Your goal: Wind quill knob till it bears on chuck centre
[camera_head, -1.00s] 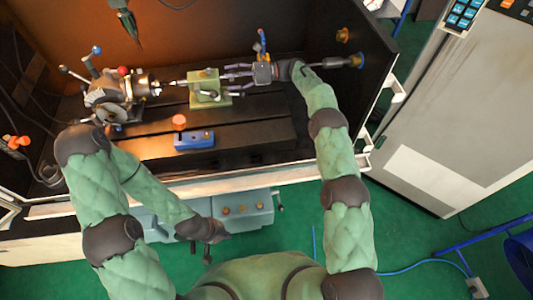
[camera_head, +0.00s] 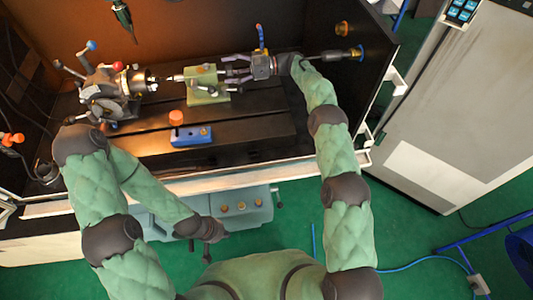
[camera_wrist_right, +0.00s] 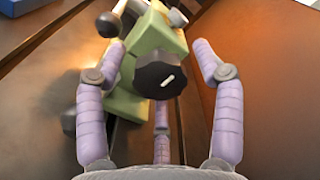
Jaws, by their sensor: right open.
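The chuck (camera_head: 137,80) sits at the left of the machine bed, facing right. The green tailstock (camera_head: 208,94) stands to its right, with a thin quill pointing at the chuck. Whether the quill tip touches the chuck centre is too small to tell. The dark round quill knob (camera_wrist_right: 160,75) has a white mark and faces the right wrist camera. My right gripper (camera_wrist_right: 158,52) is open, its purple fingers spread on either side of the knob with visible gaps. It also shows in the head view (camera_head: 236,71). My left gripper (camera_head: 209,236) hangs low before the bench; its fingers are unclear.
A blue box (camera_head: 192,136) with a red-orange knob lies on the front of the bed. A dark side wall (camera_head: 352,95) closes the bed at the right. A dark tool (camera_head: 122,16) hangs above. The right part of the bed front is clear.

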